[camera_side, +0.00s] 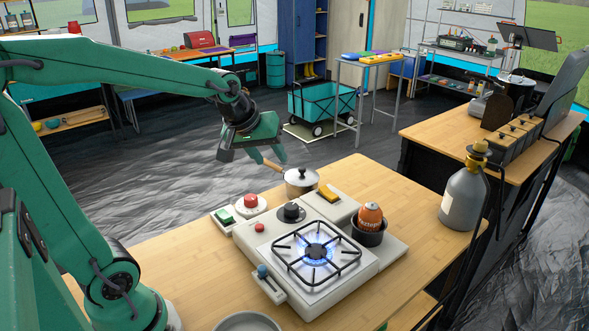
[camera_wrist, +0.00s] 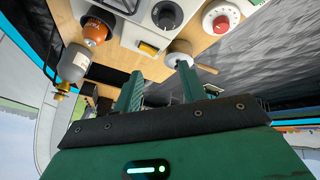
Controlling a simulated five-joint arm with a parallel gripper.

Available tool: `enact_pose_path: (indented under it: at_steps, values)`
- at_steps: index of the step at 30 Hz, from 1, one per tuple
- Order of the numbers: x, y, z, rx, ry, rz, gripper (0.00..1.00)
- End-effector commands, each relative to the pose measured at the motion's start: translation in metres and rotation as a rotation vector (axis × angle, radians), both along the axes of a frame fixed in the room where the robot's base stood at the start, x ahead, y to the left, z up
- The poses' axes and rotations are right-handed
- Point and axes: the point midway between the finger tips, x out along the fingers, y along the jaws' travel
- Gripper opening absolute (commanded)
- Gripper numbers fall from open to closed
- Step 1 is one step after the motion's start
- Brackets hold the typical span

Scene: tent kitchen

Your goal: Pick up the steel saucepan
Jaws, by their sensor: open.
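The steel saucepan (camera_side: 301,184) has a lid with a dark knob and a wooden handle (camera_side: 268,163). It stands upright near the table's far edge, behind the stove, with its handle pointing up-left past the edge. My gripper (camera_side: 268,153) is above and left of the pan, close to the handle in the picture; I cannot tell whether they touch. In the wrist view, my gripper (camera_wrist: 160,72) shows two green fingers spread apart with nothing held between them. The saucepan (camera_wrist: 179,54) shows just beyond the right fingertip, its handle (camera_wrist: 206,69) reaching right.
A stove (camera_side: 316,252) with a lit blue flame sits in front of the pan. Around it are a red knob (camera_side: 250,203), a yellow switch (camera_side: 328,193) and an orange canister (camera_side: 370,214) in a dark holder. A grey gas bottle (camera_side: 463,200) stands at right.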

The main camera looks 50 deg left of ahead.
Motion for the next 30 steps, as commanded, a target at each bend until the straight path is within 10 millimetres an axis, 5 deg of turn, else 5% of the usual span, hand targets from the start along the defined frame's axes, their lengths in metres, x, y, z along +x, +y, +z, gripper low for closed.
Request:
enact_pose_path:
  at_steps: [15, 30]
  values:
    - [0.091, 0.095, -0.056, -0.186, -0.082, 0.480, 0.41]
    - [0.139, 0.194, -0.139, -0.354, -0.188, 0.898, 0.41]
